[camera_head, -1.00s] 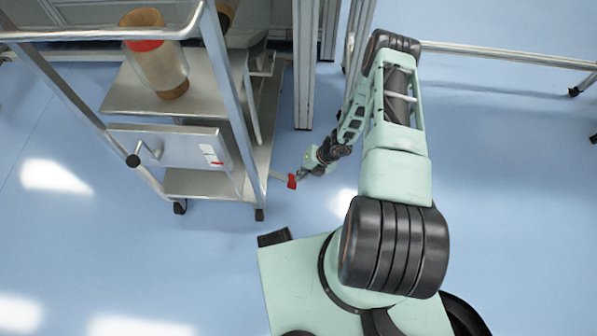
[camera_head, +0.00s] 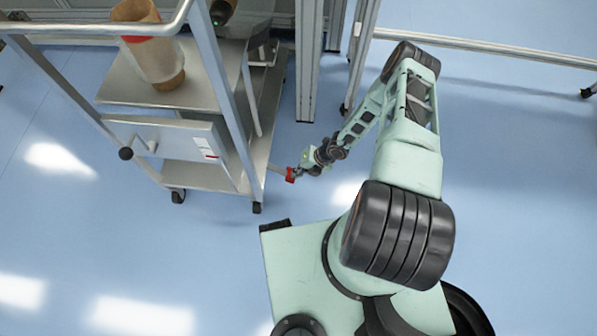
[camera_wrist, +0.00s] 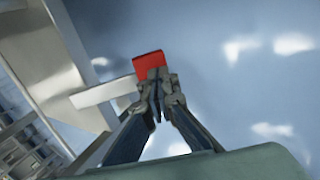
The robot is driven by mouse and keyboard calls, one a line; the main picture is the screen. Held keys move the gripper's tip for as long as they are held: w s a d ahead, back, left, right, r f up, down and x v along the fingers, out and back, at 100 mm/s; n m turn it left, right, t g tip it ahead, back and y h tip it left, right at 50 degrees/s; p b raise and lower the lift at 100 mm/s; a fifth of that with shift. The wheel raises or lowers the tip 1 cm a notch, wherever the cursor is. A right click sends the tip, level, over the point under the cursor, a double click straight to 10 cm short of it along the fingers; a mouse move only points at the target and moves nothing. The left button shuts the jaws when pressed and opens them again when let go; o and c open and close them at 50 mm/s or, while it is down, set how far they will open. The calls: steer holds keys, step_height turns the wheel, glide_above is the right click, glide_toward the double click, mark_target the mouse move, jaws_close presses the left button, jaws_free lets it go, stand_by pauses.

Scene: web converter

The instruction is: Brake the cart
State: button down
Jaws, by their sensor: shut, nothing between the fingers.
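The cart (camera_head: 175,172) is a metal trolley with shelves and small black casters, standing left of my arm. A red-tipped brake lever (camera_head: 290,174) sticks out from its lower right side. In the wrist view the lever is a pale bar ending in a red pad (camera_wrist: 149,64). My gripper (camera_head: 299,172) is at the red end, low beside the cart. In the wrist view my gripper (camera_wrist: 156,82) is shut, with its fingertips together in front of the pad and overlapping it. I cannot tell whether they touch it. Nothing shows between the fingers.
A roll of brown material with a red band (camera_head: 150,45) stands on the cart's upper shelf. Metal frame posts (camera_head: 308,65) rise behind my gripper. A low rail (camera_head: 490,50) runs across the back right. The blue floor (camera_head: 510,200) at right is clear.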

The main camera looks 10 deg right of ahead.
stand_by(0.4)
steer(key=d+f+p+v, duration=0.1)
steer(key=p+v, duration=0.4)
steer(key=v, duration=0.8)
steer(key=shift+s+d+r, duration=0.2)
steer(key=shift+s+d, duration=0.2)
steer(key=shift+d, duration=0.35)
